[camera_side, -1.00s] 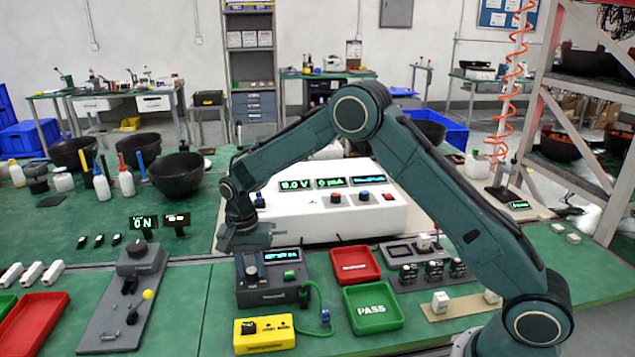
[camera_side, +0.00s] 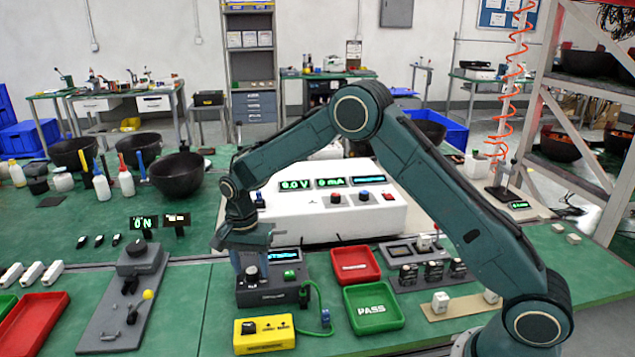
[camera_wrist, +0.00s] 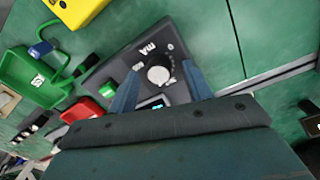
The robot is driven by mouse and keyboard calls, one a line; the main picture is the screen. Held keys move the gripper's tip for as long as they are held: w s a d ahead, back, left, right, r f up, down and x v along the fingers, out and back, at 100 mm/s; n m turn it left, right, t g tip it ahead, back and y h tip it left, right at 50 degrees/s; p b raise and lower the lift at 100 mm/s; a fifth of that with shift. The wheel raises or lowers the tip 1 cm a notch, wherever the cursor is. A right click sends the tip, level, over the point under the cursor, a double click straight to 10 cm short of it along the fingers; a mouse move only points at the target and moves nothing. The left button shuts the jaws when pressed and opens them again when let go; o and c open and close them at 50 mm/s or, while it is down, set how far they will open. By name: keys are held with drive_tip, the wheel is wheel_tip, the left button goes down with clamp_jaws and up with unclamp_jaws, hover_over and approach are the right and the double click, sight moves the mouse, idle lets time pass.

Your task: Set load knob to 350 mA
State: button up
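The grey load box (camera_side: 283,293) stands on the front bench in the side view, with a small cyan display (camera_side: 284,255) whose reading I cannot make out. Its load knob (camera_wrist: 159,73) has a pale round top with a dark pointer mark and sits beside white "mA" lettering in the wrist view. My gripper (camera_wrist: 160,69) points down over the box, and its two blue fingers stand on either side of the knob with visible gaps. The gripper is open and holds nothing. In the side view the gripper (camera_side: 250,268) partly hides the knob.
A red tray (camera_side: 356,265) and a green PASS tray (camera_side: 374,308) lie to the right. A white power supply (camera_side: 335,215) stands behind. A grey panel with a lever (camera_side: 120,310) lies left.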

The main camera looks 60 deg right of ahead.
sight(251, 270)
idle(0.3)
wheel_tip(251, 270, up, 14)
drive_tip(key=shift+w+a, duration=0.15)
drive_tip(key=shift+w, duration=0.15)
idle(0.5)
drive_tip(key=shift+f, duration=0.1)
drive_tip(key=s+d+r+n+t, duration=0.2)
drive_tip(key=s+r+n, duration=0.1)
drive_tip(key=s+r, duration=0.4)
drive_tip(key=s+d+r+n+t, duration=0.1)
drive_tip(key=s+r+n, duration=0.3)
drive_tip(key=s, duration=0.6)
drive_tip(key=s+d+f+n+t, duration=0.1)
drive_tip(key=s+n, duration=0.2)
drive_tip(key=s, duration=0.6)
drive_tip(key=s+d+f+n+t, duration=0.1)
drive_tip(key=s+n+t, duration=0.1)
drive_tip(key=s, duration=0.7)
drive_tip(key=shift+s+n, duration=0.35)
drive_tip(key=shift+n, duration=0.15)
